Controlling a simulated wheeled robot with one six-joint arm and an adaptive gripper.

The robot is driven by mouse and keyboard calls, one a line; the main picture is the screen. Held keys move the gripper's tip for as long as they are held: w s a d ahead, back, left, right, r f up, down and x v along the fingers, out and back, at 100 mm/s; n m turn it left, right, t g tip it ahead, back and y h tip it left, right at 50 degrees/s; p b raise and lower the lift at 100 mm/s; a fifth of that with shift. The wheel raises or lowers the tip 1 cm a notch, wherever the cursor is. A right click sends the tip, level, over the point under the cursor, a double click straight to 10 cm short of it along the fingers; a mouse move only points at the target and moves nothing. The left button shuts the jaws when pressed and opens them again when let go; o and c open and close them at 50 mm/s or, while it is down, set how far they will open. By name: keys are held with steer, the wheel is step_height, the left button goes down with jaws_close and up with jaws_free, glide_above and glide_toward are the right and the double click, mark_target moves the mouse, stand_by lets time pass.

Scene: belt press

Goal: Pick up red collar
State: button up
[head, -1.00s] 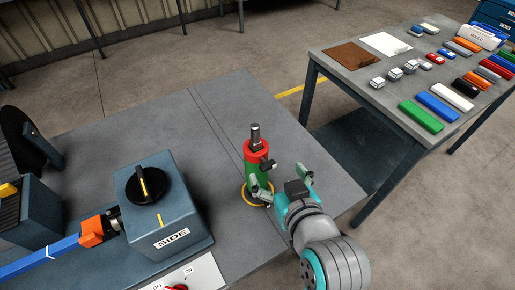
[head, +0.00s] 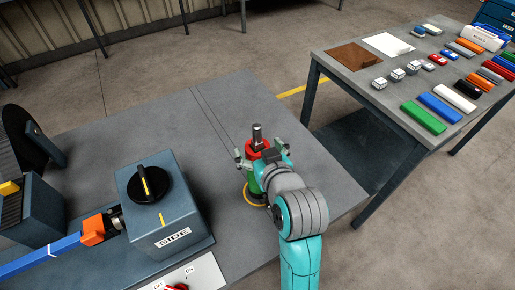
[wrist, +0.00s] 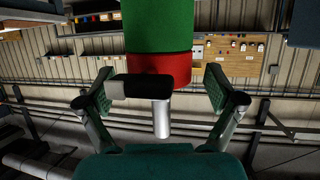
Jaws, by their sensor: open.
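The red collar (head: 254,154) sits on top of a green cylinder (head: 253,184) on the workbench, with a dark post (head: 257,133) rising out of it. My gripper (head: 261,150) is open, with one finger on each side of the collar, and its body hides part of it. In the wrist view, which shows the stack upside down, the collar (wrist: 175,68) lies between and beyond the open fingers (wrist: 164,95). Gaps show on both sides, so the fingers look apart from it. A black block with a grey end (wrist: 140,87) sticks out in front of the post.
A yellow ring (head: 254,204) surrounds the cylinder's base. A blue-grey box with a black knob (head: 163,205) stands to the left on the bench. A side table (head: 380,85) with several coloured blocks is at the right. The bench behind the stack is clear.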

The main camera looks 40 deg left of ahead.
mark_target(257, 125)
steer(key=shift+w+a+f, duration=0.25)
steer(key=shift+w+a, duration=0.15)
steer(key=shift+a, duration=0.15)
steer(key=c, duration=1.5)
step_height(257, 125, up, 10)
steer(key=shift+r, duration=0.1)
